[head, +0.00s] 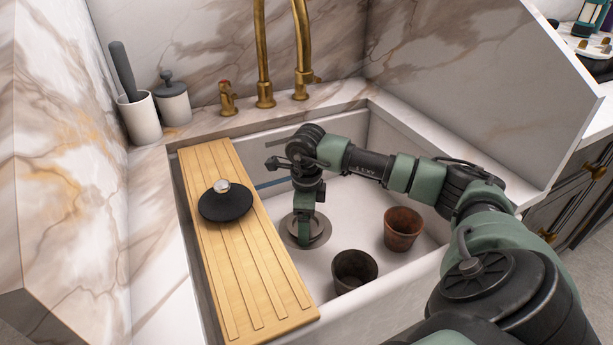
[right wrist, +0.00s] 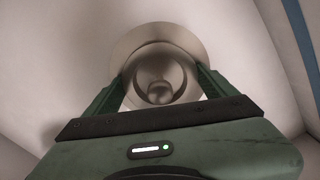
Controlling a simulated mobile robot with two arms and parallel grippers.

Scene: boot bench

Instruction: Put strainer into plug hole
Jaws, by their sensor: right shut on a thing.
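My right gripper (head: 305,212) points straight down into the sink, over the round metal plug hole (head: 325,237). In the right wrist view, its two green fingers (right wrist: 163,88) are shut on the sides of the round metal strainer (right wrist: 160,68). The wider ring of the plug hole (right wrist: 122,48) shows around and behind the strainer. The strainer looks roughly centred over the hole, but I cannot tell whether it is seated or just above it. In the head view the finger partly hides the strainer. My left gripper is not in view.
Two pots, a dark one (head: 354,270) and a rusty-brown one (head: 402,228), stand in the white sink (head: 350,205) to the right. A wooden board (head: 240,265) spans its left side, bearing a black lid (head: 225,203). Brass taps (head: 263,60) rise behind.

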